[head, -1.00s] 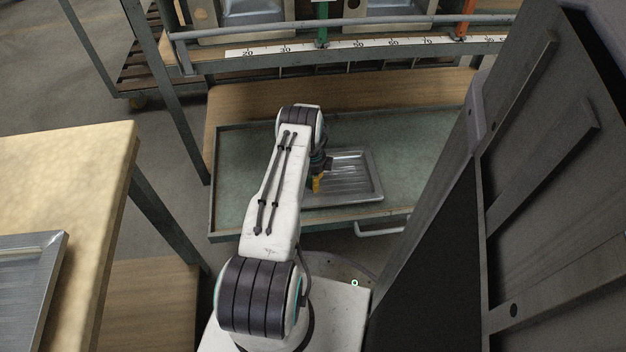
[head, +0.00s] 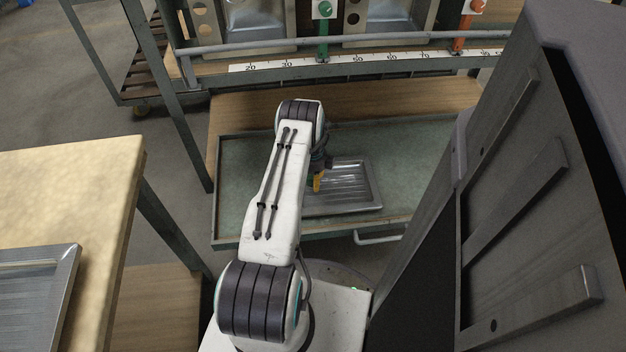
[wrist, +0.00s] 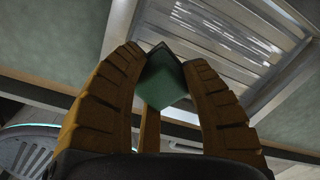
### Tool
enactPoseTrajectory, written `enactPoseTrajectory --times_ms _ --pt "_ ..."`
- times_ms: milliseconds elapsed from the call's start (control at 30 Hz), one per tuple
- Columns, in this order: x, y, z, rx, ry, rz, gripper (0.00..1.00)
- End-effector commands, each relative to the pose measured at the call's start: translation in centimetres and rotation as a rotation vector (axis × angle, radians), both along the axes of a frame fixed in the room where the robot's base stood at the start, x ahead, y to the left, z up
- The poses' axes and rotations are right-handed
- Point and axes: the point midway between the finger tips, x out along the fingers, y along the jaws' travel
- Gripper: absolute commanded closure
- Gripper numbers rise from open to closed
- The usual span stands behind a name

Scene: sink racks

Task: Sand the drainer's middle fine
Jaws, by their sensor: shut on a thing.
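The drainer (head: 362,182) is a shiny ribbed metal plate with a raised rim, lying flat in a green-lined tray (head: 237,205). My gripper (head: 318,182) is above the drainer's left part in the head view, partly hidden by my arm. In the wrist view its yellow fingers (wrist: 165,72) are shut on a small dark green block (wrist: 166,84). The drainer's ribs (wrist: 235,40) show beyond the block in the wrist view. I cannot tell whether the block touches the metal.
A similar ribbed metal plate (head: 35,300) lies on the pale bench at the left. A grey rail and a number scale (head: 345,60) run behind the tray. A large dark panelled structure (head: 540,200) stands close on the right. The green tray floor right of the drainer is clear.

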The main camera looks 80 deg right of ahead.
Motion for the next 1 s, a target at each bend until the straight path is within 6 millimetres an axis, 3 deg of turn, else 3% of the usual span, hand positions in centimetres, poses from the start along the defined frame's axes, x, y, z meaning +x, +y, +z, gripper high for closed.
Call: enactPoseTrajectory --times_ms 600,1000 --pt "0.0 0.0 3.0 -0.001 0.001 0.0 0.95" --pt "0.3 0.0 3.2 -0.001 0.0 0.014 0.95"
